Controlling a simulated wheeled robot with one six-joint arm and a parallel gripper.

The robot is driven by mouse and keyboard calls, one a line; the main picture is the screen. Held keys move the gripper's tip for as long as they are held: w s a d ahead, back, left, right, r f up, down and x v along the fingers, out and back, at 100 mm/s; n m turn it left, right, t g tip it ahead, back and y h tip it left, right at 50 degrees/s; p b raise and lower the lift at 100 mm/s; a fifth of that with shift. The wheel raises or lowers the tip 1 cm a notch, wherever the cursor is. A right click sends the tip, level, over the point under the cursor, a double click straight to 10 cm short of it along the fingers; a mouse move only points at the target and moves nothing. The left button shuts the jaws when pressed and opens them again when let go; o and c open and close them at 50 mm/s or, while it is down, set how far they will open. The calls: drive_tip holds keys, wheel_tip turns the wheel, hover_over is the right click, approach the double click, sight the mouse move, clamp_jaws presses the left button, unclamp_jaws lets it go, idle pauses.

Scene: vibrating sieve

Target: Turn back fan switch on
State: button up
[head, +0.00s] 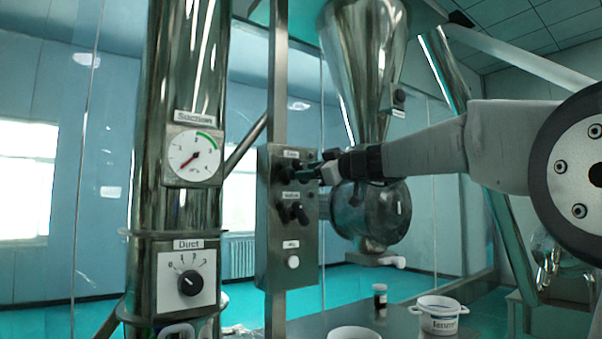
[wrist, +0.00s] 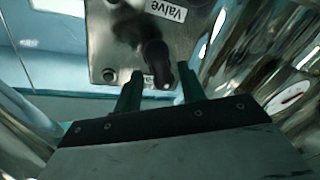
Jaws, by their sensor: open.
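The grey control box (head: 290,225) stands on a metal post in the middle of the head view. Its upper black knob (head: 285,173), under a small label too blurred to read surely, is the likely fan switch; its setting is unclear. In the wrist view a black knob (wrist: 155,55) sticks out from the box near its edge, beside the "Valve" label (wrist: 166,10). My gripper (head: 308,171) is at the upper knob. It is open, with its green fingers (wrist: 160,80) on either side of the knob's near end. I cannot tell whether they touch it.
Below are the valve knob (head: 293,212) and a white button (head: 293,262). A steel pipe at left carries a suction gauge (head: 193,157) and a duct dial (head: 189,281). A steel hopper (head: 364,65) stands close behind my gripper. A white pot (head: 440,314) is low at right.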

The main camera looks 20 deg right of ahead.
sight(301, 180)
drive_tip(key=shift+x, duration=1.8)
clamp_jaws()
drive_tip(key=shift+m, duration=0.3)
drive_tip(key=m, duration=0.3)
drive_tip(key=m+t, duration=0.1)
drive_tip(key=m, duration=0.2)
drive_tip(key=shift+t, duration=0.3)
drive_tip(key=m+t, duration=0.1)
drive_tip(key=m, duration=0.5)
drive_tip(key=shift+h, duration=0.3)
drive_tip(key=shift+m, duration=0.4)
